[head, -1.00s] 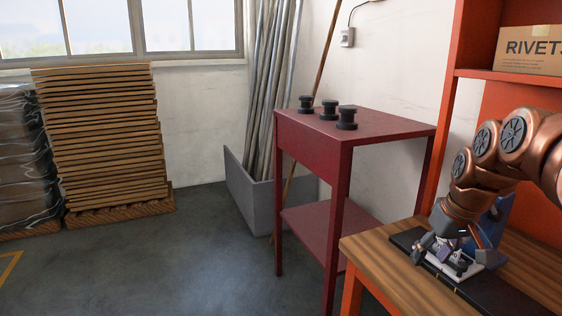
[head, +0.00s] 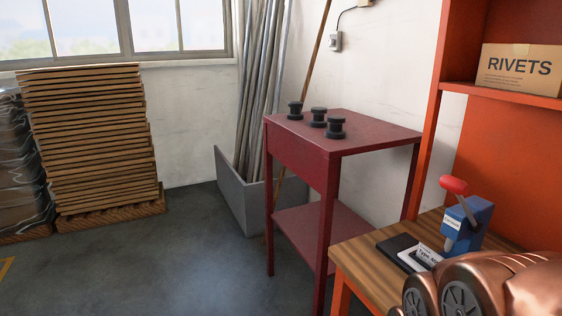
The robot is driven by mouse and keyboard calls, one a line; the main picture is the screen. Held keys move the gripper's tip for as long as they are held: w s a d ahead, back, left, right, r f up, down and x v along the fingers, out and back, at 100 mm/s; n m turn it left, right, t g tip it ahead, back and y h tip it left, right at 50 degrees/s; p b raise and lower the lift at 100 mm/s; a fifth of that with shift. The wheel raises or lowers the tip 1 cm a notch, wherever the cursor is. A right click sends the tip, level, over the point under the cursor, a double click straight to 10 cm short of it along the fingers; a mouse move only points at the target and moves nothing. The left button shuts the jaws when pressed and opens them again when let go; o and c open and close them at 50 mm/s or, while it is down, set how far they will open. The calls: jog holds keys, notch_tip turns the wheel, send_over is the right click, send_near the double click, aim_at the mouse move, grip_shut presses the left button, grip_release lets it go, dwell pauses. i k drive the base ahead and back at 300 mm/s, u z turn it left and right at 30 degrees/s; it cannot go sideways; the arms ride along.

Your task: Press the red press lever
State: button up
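The red press lever (head: 454,185) is a red knob on a grey arm, raised and tilted up to the left at the top of a small blue press (head: 475,222). The press stands on the wooden bench (head: 352,262) at the right of the head view. A white printed card (head: 428,257) lies at its foot on a black mat (head: 395,246). My copper arm fills the lower right corner and hides part of the bench. My gripper is out of the picture, so its state does not show.
A dark red side table (head: 380,139) with several black spools stands left of the bench. An orange shelf (head: 485,92) holding a RIVETS box (head: 522,68) rises behind the press. A grey bin (head: 232,190) of pipes and stacked wood (head: 85,140) stand farther left. Floor in front is clear.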

aim_at(458, 187)
jog(key=z, duration=0.9)
